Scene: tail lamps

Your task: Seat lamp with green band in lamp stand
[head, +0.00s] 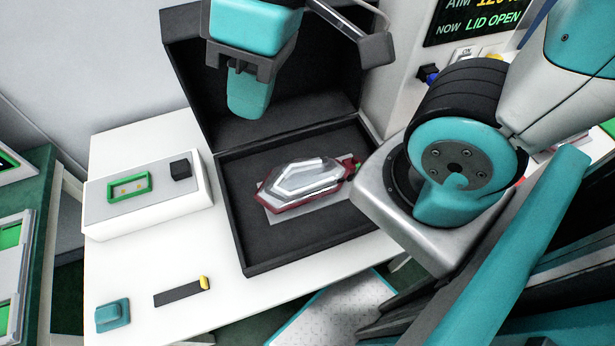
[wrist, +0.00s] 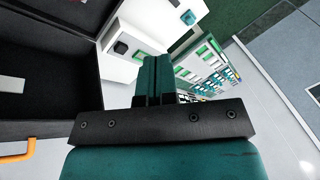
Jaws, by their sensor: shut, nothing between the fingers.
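A lamp (head: 305,182) with a clear faceted lens and dark red edge lies on a light grey plate (head: 285,217) inside a black open box (head: 245,255). A small green part shows at the lamp's right end, partly behind my arm; I cannot tell if it is the green band. I cannot tell whether the lamp is seated in a stand. My gripper (head: 249,112) is shut and empty, up in front of the raised lid, above and left of the lamp. In the wrist view my gripper (wrist: 154,62) shows its teal fingers together, and the lamp is not seen.
The black lid (head: 190,60) stands open behind the box. A white unit (head: 150,210) with a green-framed window and black knob stands left. A teal block (head: 112,315) and a dark strip with yellow end (head: 182,292) lie in front. A screen (head: 480,20) reads "LID OPEN".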

